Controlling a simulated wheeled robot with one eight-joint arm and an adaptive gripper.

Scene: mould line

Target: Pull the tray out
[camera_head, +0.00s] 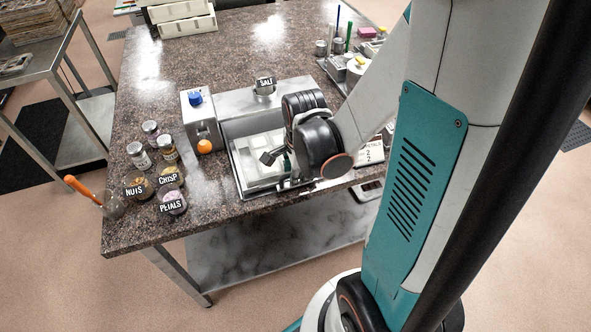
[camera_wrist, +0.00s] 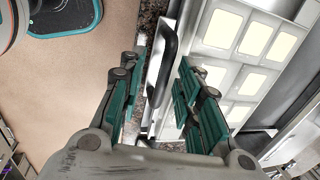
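The tray (camera_head: 241,181) sits in the front of a grey metal machine (camera_head: 238,104) on the stone counter. It holds a white mould (camera_head: 258,146) with several pale square cells, seen larger in the wrist view (camera_wrist: 224,29). A dark bar handle (camera_wrist: 164,62) runs along the tray's front edge. My gripper (camera_wrist: 160,88) is open, with one teal finger on each side of the handle; gaps show, so it is not closed on it. In the head view my wrist and gripper (camera_head: 283,160) hide the tray's right part and most of the handle.
Several labelled jars (camera_head: 172,201) and a glass with an orange-handled tool (camera_head: 114,207) stand left on the counter (camera_head: 140,235). A control box (camera_head: 201,122) with a blue knob adjoins the machine. A salt jar (camera_head: 264,87) sits on top. Floor before the counter is clear.

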